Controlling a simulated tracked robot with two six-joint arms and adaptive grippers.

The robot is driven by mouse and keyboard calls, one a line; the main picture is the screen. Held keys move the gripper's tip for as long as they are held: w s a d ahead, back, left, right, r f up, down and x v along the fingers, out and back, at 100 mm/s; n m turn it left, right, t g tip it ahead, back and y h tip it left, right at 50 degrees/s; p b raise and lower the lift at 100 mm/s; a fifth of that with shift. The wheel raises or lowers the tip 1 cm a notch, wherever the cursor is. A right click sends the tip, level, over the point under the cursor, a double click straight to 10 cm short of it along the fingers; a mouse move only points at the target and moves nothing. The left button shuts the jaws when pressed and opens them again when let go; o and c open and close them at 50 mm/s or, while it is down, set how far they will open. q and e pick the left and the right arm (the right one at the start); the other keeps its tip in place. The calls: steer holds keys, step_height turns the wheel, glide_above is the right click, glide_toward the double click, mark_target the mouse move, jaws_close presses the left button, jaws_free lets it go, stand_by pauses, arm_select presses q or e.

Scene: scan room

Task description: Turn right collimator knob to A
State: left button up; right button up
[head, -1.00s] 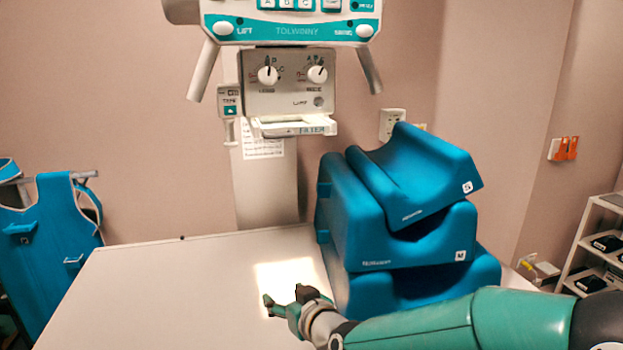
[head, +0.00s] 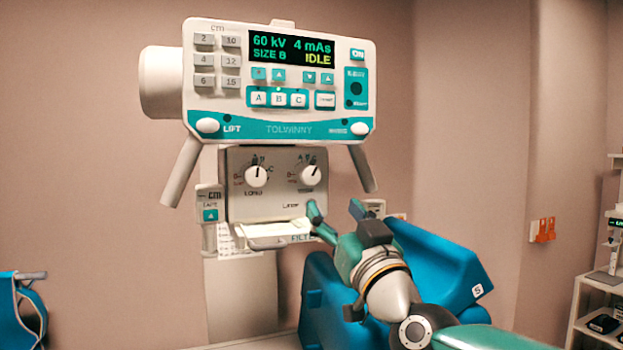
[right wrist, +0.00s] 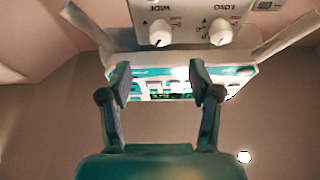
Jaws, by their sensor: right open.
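The right collimator knob (head: 311,175) is white and round, on the grey collimator panel (head: 282,205) under the console. Its dark pointer mark tilts up and right; the exact letter it meets is too small to tell. The left knob (head: 256,176) sits beside it. My right gripper (head: 336,212) is below and right of the right knob, apart from it, open and empty. The right wrist view is upside down: the right knob (right wrist: 160,34) shows at the top, beyond the gap between the open fingers (right wrist: 160,86). My left gripper is not in view.
The console (head: 220,110) with a lit display hangs above the panel, with handle bars (head: 181,172) angling down on both sides. A filter tray (head: 270,238) juts out below the knobs. Blue foam cushions (head: 440,265) stand behind and below my right arm.

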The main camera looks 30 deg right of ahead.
mark_target(312, 180)
steer(key=p+x, duration=0.3)
steer(key=x, duration=0.8)
steer(key=c, duration=1.1)
steer(key=shift+f, duration=0.1)
steer(key=shift+c, duration=0.2)
